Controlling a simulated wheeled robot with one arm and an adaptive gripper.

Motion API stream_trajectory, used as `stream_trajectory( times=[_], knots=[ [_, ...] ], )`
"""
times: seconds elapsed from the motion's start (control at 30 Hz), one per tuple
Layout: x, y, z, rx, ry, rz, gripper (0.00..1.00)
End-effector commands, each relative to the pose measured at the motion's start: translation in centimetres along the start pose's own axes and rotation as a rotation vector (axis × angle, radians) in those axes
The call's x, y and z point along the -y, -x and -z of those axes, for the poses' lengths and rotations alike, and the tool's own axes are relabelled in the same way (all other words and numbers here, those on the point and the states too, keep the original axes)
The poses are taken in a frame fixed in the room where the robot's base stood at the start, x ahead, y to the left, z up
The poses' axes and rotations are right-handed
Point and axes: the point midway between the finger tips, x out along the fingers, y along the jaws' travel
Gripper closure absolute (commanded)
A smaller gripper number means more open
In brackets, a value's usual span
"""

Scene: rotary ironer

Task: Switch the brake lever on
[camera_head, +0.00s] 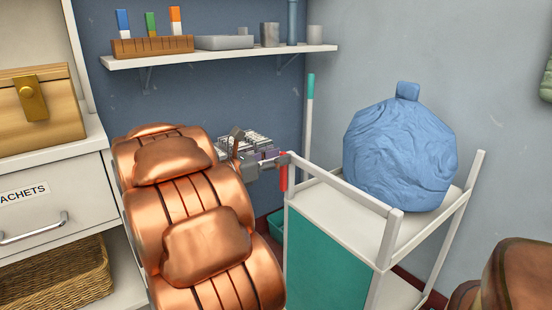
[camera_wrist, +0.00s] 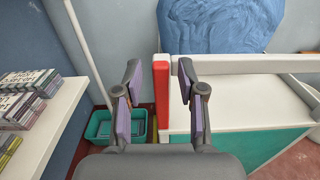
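The brake lever is a red upright bar at the near left corner of a white and teal cart. It shows in the head view (camera_head: 284,174) and in the wrist view (camera_wrist: 161,92). In the wrist view my gripper (camera_wrist: 160,78) is open. The red bar stands between its two fingers, closer to the right finger, with a visible gap to the left one. I cannot tell whether the right finger touches it. In the head view my gripper (camera_head: 268,163) is at the lever's left, partly hidden by my arm.
The cart (camera_head: 334,196) carries a large blue bundle (camera_head: 400,152). A teal bin (camera_wrist: 104,124) stands on the floor left of the lever. A pale pole (camera_head: 308,115) leans behind. Left is a white shelf (camera_wrist: 42,125) with boxes. A wall shelf (camera_head: 220,52) hangs above.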

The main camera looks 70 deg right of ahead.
Motion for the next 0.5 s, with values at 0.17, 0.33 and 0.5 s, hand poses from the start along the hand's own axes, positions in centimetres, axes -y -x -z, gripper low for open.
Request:
stream_trajectory(
  times=[0.17, 0.33, 0.5],
  knots=[
    [0.0, 0.01, 0.0, 0.0, 0.0, 0.0, 0.82],
    [-0.02, 0.02, 0.0, 0.0, 0.0, -0.001, 1.0],
    [-0.04, 0.03, -0.01, 0.0, -0.001, -0.001, 1.0]
  ],
)
